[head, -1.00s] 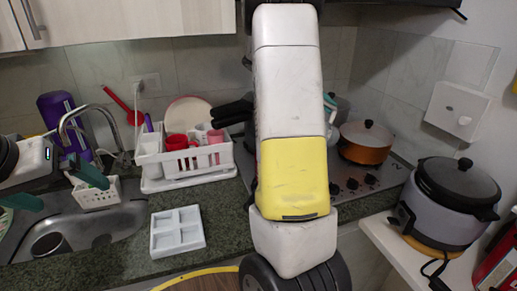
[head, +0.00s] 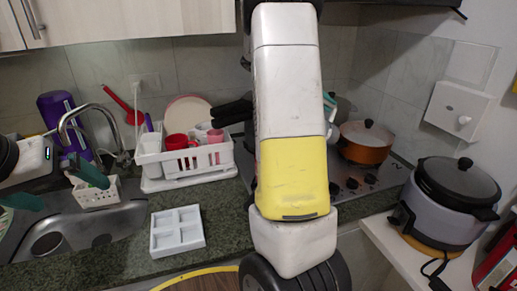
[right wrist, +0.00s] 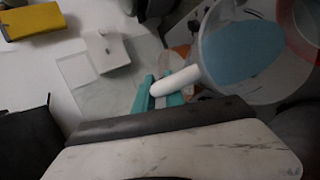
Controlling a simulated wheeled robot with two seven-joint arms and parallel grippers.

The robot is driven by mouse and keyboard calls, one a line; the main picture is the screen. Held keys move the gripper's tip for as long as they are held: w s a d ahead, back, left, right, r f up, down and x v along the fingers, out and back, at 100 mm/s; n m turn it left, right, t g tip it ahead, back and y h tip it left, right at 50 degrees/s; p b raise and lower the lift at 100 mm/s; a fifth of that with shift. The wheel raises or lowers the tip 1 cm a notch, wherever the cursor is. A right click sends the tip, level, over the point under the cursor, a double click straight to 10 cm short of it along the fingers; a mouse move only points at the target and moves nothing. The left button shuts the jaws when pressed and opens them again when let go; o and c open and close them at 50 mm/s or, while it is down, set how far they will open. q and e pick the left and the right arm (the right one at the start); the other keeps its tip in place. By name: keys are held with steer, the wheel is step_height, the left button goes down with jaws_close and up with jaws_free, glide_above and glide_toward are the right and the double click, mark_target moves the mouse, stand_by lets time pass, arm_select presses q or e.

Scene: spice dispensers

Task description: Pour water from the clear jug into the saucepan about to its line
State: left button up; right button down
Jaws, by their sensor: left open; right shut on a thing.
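My right arm fills the middle of the head view and hides most of the stove area behind it. In the right wrist view, my right gripper (right wrist: 160,92) has teal fingers shut on the white handle (right wrist: 176,82) of the clear jug (right wrist: 272,78). Blue water (right wrist: 232,50) shows inside the jug; I cannot tell its tilt. A reddish rim (right wrist: 302,22) lies beyond the jug, and I cannot tell what it belongs to. Dark handles (head: 232,112) stick out left of my arm; the saucepan itself and its line are hidden. My left gripper (head: 55,187) is open and empty over the sink.
A lidded orange pot (head: 366,142) stands on the stove (head: 350,185). A grey cooker (head: 440,212) stands on the right shelf. A white dish rack (head: 185,165) with red cups and a white tray (head: 178,232) are on the counter. The faucet (head: 75,120) rises behind the sink.

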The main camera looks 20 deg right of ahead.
steer(key=shift+r, duration=0.15)
stand_by(0.6)
steer(key=d+f+y, duration=0.1)
steer(key=f+y, duration=0.1)
steer(key=f, duration=0.1)
steer(key=d+f+y, duration=0.1)
steer(key=shift+w+d+f+n, duration=0.1)
steer(key=shift+d+f+n, duration=0.2)
steer(key=shift+d+n, duration=0.1)
steer(key=shift+a, duration=0.25)
steer(key=shift+d+f+y, duration=0.5)
steer(key=shift+f+y, duration=0.1)
steer(key=shift+f, duration=0.05)
steer(key=d+f+n+y+b, duration=0.2)
steer(key=d+y, duration=0.3)
steer(key=y, duration=0.2)
steer(key=shift+w+d+f, duration=0.15)
steer(key=shift+d+f, duration=0.05)
steer(key=shift+f, duration=0.2)
steer(key=shift+r, duration=2.45)
